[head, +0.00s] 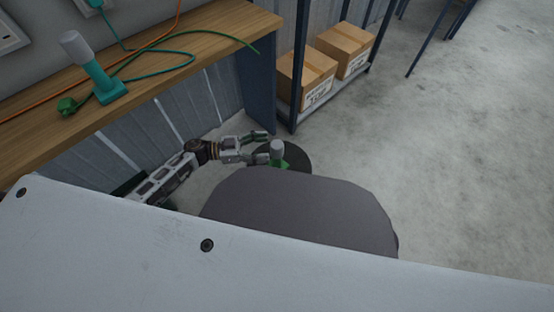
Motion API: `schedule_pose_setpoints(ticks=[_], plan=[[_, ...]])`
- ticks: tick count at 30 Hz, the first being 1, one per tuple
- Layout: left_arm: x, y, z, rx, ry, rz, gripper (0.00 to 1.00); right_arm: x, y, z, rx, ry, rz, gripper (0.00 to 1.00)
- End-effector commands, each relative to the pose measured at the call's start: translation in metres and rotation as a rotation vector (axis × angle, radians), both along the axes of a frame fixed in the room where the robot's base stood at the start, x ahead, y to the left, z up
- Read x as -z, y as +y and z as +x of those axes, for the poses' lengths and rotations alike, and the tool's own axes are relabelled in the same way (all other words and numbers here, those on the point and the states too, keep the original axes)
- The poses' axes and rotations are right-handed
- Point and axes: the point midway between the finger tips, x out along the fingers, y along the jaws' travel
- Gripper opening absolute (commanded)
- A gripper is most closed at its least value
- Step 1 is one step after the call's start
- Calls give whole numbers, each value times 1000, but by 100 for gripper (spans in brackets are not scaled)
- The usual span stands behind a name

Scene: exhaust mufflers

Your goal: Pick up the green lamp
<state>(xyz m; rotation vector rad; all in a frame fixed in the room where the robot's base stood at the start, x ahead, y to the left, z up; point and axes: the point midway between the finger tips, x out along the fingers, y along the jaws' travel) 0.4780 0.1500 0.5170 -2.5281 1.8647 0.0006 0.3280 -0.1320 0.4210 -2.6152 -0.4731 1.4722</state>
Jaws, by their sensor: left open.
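A green lamp (276,150) with a grey cylindrical top shows near the middle of the head view. It is beside a dark round surface (297,159), and its lower part is partly hidden by a dark grey rounded shape. My left gripper (264,146) is open, with its fingers pointing right toward the lamp's grey top. The fingertips are close to the lamp; I cannot tell whether they touch it. My right gripper is not in view.
A wooden workbench (190,42) at the upper left bears a teal lamp (97,74) with a whitish top, plus green and orange cables. Cardboard boxes (307,73) sit on a low rack behind. Open concrete floor (450,150) lies to the right.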

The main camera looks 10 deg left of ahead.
Motion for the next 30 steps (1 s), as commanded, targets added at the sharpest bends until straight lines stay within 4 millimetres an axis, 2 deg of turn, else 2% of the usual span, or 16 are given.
schedule_pose_setpoints(ticks=[14, 18, 22, 30], plan=[[1, -5, 1, 0, 0, -1, 67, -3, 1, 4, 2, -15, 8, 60], [3, -13, 3, 1, -2, -2, 67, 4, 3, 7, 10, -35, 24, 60], [5, -24, 5, 1, -2, -2, 67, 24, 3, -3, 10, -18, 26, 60], [5, -46, 11, 0, 0, -1, 67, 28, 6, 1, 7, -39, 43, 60]])
